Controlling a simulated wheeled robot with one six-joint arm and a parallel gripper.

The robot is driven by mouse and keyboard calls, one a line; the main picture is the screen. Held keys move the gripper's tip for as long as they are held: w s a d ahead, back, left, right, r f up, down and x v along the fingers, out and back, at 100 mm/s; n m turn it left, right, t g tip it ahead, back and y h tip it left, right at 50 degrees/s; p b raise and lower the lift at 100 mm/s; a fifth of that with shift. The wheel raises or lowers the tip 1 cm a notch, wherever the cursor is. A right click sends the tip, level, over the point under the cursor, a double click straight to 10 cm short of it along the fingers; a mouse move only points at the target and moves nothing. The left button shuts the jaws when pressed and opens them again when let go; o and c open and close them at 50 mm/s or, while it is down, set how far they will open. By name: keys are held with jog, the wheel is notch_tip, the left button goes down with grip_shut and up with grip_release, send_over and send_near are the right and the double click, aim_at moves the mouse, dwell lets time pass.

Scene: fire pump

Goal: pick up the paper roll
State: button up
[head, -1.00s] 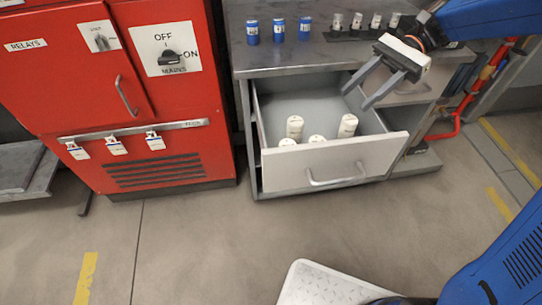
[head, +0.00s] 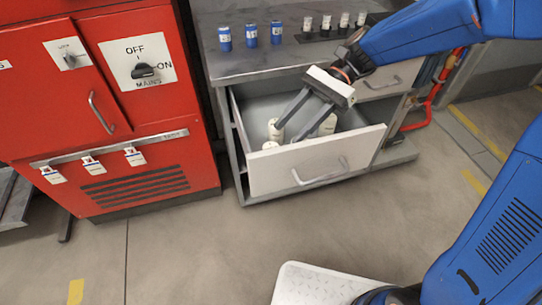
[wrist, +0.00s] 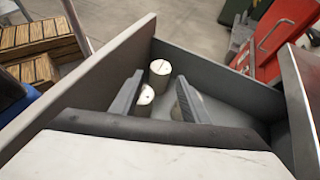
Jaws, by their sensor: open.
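Several white upright cylinders that look like paper rolls stand in the open drawer (head: 262,104). One roll (head: 275,129) is at the left, one (head: 328,124) at the right, and a front one (head: 270,145) shows only its top. My gripper (head: 287,131) is open and reaches down into the drawer, its fingers over and among the rolls. In the wrist view, one roll (wrist: 160,72) stands beyond the fingertips (wrist: 159,78), and another (wrist: 145,98) is partly hidden by the left finger. I cannot tell whether a finger touches a roll.
The drawer front (head: 315,160) and side walls stand close around my gripper. Blue cylinders (head: 250,36) and a black rack of small white-topped items (head: 327,27) are on the cabinet top. A red electrical cabinet (head: 110,100) is at the left. The floor in front is clear.

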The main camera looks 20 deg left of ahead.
aim_at(277, 144)
jog(key=shift+r+x, duration=0.15)
jog(key=shift+x, duration=1.25)
jog(key=shift+r+x, duration=0.1)
jog(key=shift+x, duration=1.3)
jog(key=shift+s+a, duration=0.1)
jog(key=c, duration=0.8)
